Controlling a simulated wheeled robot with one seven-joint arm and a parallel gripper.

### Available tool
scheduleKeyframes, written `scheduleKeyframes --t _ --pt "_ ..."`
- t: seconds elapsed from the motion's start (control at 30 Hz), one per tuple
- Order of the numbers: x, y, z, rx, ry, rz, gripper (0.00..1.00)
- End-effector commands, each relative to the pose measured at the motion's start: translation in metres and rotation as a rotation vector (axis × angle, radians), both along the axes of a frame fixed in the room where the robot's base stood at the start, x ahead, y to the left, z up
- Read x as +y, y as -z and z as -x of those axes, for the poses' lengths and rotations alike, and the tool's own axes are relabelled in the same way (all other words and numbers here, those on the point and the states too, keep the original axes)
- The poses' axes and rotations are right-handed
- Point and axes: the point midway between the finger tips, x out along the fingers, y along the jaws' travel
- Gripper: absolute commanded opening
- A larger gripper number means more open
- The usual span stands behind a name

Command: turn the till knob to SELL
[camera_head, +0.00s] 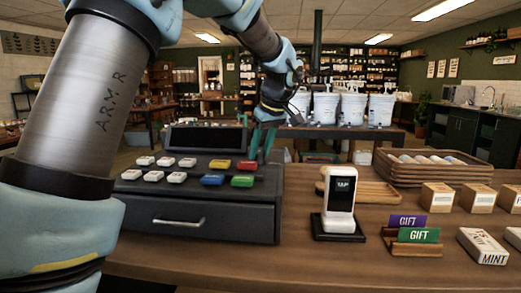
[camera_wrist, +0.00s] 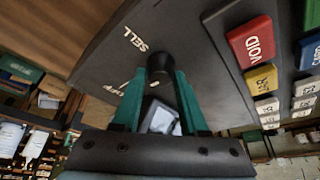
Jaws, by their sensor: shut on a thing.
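The dark grey till (camera_head: 225,200) stands on the wooden counter at left centre, with coloured and white keys on its sloped top. In the wrist view, the black till knob (camera_wrist: 160,63) sticks out of the till's dark panel (camera_wrist: 195,45). The white SELL label (camera_wrist: 136,39) is beside it, up and left. Another white label (camera_wrist: 117,89), partly hidden by a finger, lies lower left. My gripper (camera_wrist: 161,76) is shut on the knob, one teal finger on each side. The knob's pointing direction cannot be made out. In the head view, my gripper (camera_head: 263,143) is at the till's right end.
The VOID key (camera_wrist: 251,41) and other keys lie close on the right in the wrist view. Right of the till stand a white TAP card reader (camera_head: 339,205), GIFT cards (camera_head: 415,236), a wooden tray (camera_head: 430,178) and small boxes (camera_head: 437,197). White pump buckets (camera_head: 352,109) stand behind.

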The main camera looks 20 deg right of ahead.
Motion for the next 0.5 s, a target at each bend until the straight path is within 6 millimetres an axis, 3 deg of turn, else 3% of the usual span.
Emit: scheduleKeyframes --t 0.5 --pt "0.001 0.0 -0.0001 0.0 0.061 0.001 0.0"
